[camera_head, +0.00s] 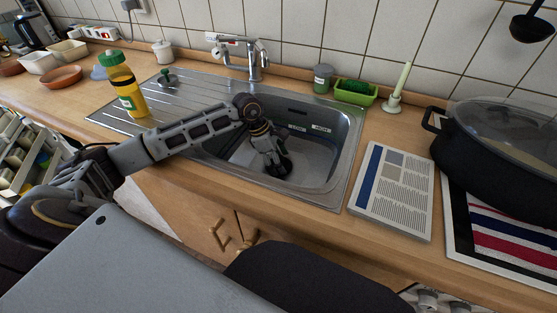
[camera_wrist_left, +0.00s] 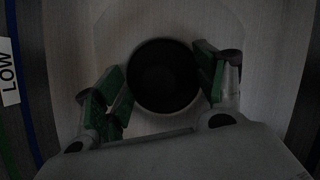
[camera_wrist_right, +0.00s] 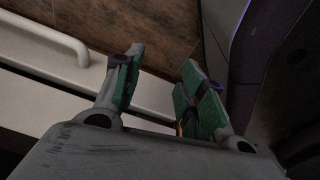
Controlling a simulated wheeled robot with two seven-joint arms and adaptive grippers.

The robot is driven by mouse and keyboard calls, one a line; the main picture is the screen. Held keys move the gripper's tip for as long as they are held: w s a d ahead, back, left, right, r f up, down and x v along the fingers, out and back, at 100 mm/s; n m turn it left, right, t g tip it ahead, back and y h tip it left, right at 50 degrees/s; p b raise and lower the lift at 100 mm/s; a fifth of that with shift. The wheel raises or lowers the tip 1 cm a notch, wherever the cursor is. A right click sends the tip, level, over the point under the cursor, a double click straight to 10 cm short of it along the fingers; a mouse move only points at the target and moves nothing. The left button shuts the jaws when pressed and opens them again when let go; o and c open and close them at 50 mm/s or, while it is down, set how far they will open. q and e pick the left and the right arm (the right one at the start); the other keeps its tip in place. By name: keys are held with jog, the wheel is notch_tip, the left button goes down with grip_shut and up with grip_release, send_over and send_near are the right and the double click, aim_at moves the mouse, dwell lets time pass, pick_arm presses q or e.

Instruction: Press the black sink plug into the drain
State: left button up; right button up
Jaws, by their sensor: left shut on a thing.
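The black sink plug (camera_wrist_left: 165,76) is a dark round disc between the green-padded fingers of my left gripper (camera_wrist_left: 166,82) in the left wrist view. The gripper is shut on it. In the head view my left gripper (camera_head: 277,168) points down inside the steel sink basin (camera_head: 318,167), low over its floor. The plug is not clearly distinguishable from the dark fingers there. The drain is not clearly visible; the gripper and plug may cover it. My right gripper (camera_wrist_right: 160,88) is open and empty in the right wrist view, outside the head view.
The faucet (camera_head: 254,62) stands behind the basin. A printed booklet (camera_head: 394,192) and a black pot (camera_head: 500,160) are to the right. Basin walls surround my left gripper.

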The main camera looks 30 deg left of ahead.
pick_arm(q)
jog(key=shift+s+r, duration=0.1)
dwell(0.9)
jog(key=shift+r, duration=0.3)
jog(key=shift+r+p, duration=1.5)
jog(key=shift+r, duration=1.15)
